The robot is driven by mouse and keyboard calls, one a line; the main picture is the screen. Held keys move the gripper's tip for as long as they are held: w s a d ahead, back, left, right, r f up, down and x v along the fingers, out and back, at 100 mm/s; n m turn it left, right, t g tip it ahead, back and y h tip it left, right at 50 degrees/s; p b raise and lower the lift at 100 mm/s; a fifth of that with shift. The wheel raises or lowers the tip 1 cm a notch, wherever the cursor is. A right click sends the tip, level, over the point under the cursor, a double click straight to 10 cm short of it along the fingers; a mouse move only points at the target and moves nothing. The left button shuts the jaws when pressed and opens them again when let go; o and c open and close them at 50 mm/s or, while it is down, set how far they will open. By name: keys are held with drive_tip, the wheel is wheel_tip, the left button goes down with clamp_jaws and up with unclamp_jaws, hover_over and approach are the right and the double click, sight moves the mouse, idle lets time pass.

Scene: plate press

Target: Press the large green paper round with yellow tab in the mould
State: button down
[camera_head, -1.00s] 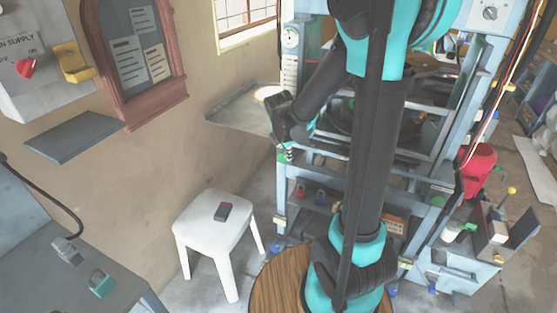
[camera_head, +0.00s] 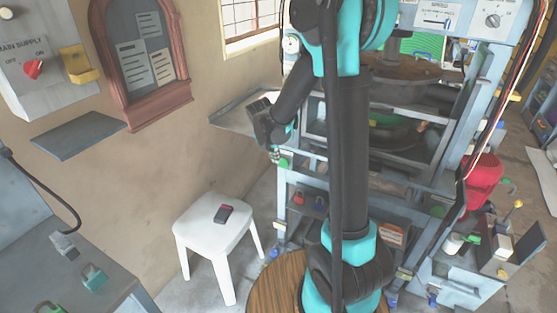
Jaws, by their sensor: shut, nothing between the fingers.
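The press (camera_head: 415,170) is a pale blue frame right of centre, partly hidden by my arm. Inside it a dark round mould (camera_head: 402,138) sits low, below a dark round upper plate (camera_head: 415,92). A green patch (camera_head: 383,119) shows in the mould; I cannot tell whether it is the large green paper round.
A white stool (camera_head: 205,235) with a dark small box (camera_head: 223,213) stands left of the press. A grey bench (camera_head: 60,265) is at the lower left. A red bucket (camera_head: 483,172) and an open box (camera_head: 512,250) are at the right.

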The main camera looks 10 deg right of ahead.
sight(284, 163)
drive_tip(key=x, duration=0.3)
drive_tip(key=w+x, duration=0.1)
drive_tip(key=x, duration=0.2)
drive_tip(key=d+x, duration=0.1)
drive_tip(key=x, duration=0.2)
drive_tip(key=shift+w+d, duration=0.2)
drive_tip(key=shift+w, duration=0.2)
drive_tip(key=shift+w+d, duration=0.45)
drive_tip(key=shift+w, duration=0.25)
